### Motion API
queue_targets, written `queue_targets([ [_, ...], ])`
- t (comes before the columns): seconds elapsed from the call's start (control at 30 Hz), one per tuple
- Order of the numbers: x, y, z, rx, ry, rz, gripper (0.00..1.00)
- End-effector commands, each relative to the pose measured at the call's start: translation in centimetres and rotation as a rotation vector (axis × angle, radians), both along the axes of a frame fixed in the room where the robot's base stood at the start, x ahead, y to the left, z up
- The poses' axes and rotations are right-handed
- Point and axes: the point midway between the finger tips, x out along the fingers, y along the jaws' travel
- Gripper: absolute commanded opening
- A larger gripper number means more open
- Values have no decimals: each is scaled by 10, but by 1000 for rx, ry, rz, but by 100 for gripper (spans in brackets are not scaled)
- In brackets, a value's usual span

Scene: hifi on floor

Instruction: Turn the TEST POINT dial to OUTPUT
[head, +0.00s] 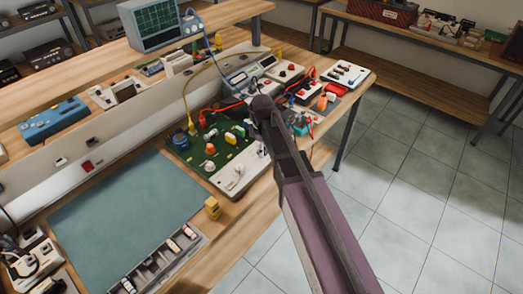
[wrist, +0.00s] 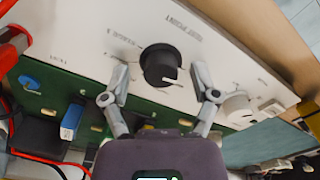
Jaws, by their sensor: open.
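The TEST POINT dial (wrist: 157,58) is a round black knob with a white pointer line, on a white panel (wrist: 90,42) in the wrist view. The line points toward the lower right of the picture. Small printed labels surround the dial, upside down and too blurred to read surely. My gripper (wrist: 161,74) is open, with one finger on each side of the dial. Gaps show beside the knob; contact is not visible. In the head view my arm reaches over the green circuit board (head: 205,160) and hides the dial.
A white knob (wrist: 237,104) and a small switch stand right of the dial. A blue part (wrist: 71,120) and red leads lie on the left. In the head view, a yellow block (head: 212,207) and a teal mat (head: 125,215) are on the bench (head: 240,228).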

Motion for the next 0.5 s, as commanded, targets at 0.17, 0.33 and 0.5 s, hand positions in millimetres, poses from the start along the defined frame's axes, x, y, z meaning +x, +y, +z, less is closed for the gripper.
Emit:
queue_targets([
  [0.17,0,0,-1,0,0,0,78],
  [0.33,0,0,-1,0,0,0,78],
  [0.5,0,0,-1,0,0,-1,27],
])
